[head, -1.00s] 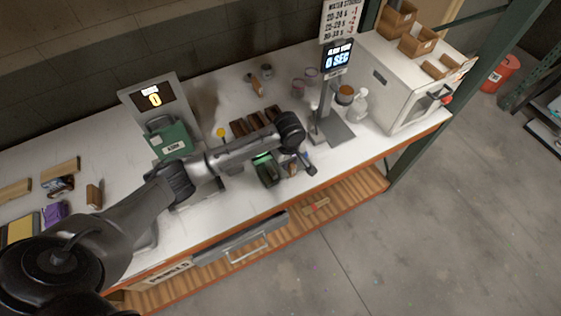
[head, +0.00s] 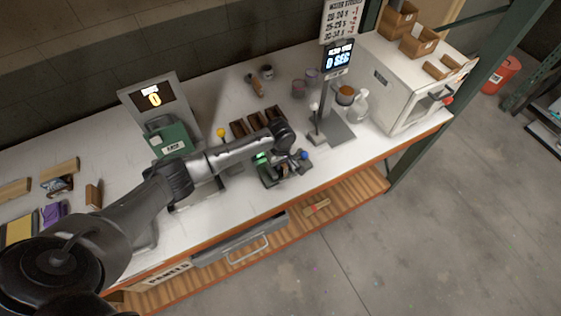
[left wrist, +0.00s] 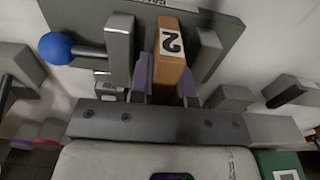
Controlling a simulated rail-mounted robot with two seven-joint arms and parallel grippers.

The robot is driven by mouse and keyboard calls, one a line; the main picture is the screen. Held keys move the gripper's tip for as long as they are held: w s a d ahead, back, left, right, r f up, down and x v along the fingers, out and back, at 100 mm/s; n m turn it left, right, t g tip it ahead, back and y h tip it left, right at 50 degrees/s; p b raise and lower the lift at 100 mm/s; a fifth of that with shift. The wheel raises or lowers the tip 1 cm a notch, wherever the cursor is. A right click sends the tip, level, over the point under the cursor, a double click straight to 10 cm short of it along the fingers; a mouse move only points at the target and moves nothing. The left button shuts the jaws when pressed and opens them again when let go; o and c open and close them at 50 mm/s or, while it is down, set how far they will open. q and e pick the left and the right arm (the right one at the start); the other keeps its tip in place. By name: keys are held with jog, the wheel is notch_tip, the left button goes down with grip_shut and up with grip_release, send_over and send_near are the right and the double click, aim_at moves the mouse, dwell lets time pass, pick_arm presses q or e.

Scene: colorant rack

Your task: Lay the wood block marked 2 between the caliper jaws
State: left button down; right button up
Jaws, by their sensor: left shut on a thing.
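The wood block marked 2 (left wrist: 171,55) is held between the purple-padded fingers of my left gripper (left wrist: 166,85), its number facing the wrist camera. In the left wrist view the block lies between the two grey caliper jaws, one at left (left wrist: 120,50) and one at right (left wrist: 207,54), with a narrow gap on each side. I cannot tell whether the block rests on the caliper's base plate (left wrist: 80,20). A blue knob (left wrist: 56,47) sits on a rod by the left jaw; it also shows in the head view (head: 303,155). My right gripper is not in view.
Dark trays (head: 240,129) stand just behind the caliper. A grey stand with a timer screen (head: 340,55) and a white oven-like box (head: 400,85) are to the right. A green box (head: 170,138) stands at left. An open drawer (head: 240,240) juts from the front.

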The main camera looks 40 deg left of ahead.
pick_arm(q)
jog(key=shift+f, duration=0.1)
jog(key=c, duration=1.4)
grip_release()
jog(key=shift+o, duration=0.2)
